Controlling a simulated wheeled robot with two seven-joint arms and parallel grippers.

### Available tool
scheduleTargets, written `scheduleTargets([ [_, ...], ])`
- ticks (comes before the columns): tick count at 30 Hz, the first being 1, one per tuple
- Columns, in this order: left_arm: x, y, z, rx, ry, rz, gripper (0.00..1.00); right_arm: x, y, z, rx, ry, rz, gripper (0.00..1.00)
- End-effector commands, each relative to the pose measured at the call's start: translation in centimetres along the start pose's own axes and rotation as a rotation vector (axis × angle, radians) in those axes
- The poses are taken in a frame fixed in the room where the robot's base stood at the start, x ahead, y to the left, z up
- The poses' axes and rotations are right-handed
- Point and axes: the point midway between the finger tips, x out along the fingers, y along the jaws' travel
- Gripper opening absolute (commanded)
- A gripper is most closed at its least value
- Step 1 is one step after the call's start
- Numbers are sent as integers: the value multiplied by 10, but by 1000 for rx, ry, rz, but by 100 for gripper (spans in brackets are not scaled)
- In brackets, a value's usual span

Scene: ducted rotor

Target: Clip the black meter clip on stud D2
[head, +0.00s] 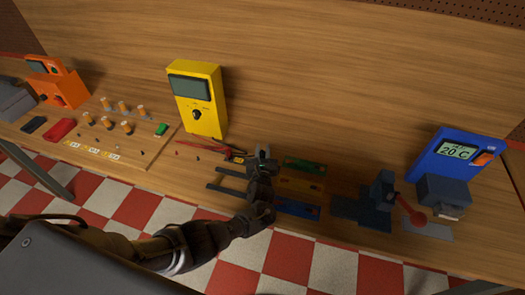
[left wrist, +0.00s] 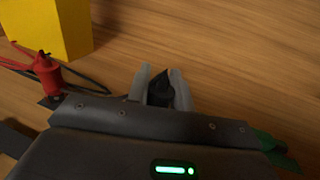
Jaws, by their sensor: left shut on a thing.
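My left gripper (head: 263,158) is over the bench to the right of the yellow meter. In the left wrist view its fingers (left wrist: 160,92) are shut on the black meter clip (left wrist: 161,88), whose dark pointed tip shows between them. In the head view the clip is too small and dark to make out. The yellow meter (head: 197,100) stands upright at the back. The labels are too small to read, so I cannot tell which stud is D2. My right gripper is not in view.
The red clip (left wrist: 46,73) and its leads lie near the meter. Coloured strips (head: 303,187) and a blue thermometer unit (head: 452,156) are to the right.

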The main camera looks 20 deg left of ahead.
Motion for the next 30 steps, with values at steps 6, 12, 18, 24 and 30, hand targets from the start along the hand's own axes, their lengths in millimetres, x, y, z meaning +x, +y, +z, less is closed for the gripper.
scheduleTargets([
  [6, 0, 0, -6, 0, 0, 0, 0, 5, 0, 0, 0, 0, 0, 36],
  [12, 0, 0, -11, -1, -1, 0, 0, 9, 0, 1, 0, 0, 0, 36],
  [18, 0, 0, -16, -1, -1, 0, 0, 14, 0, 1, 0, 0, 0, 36],
  [24, 0, 0, -16, -1, 0, 0, 0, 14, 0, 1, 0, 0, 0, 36],
  [30, 0, 0, -11, -1, 0, 0, 0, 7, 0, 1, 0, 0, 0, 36],
])
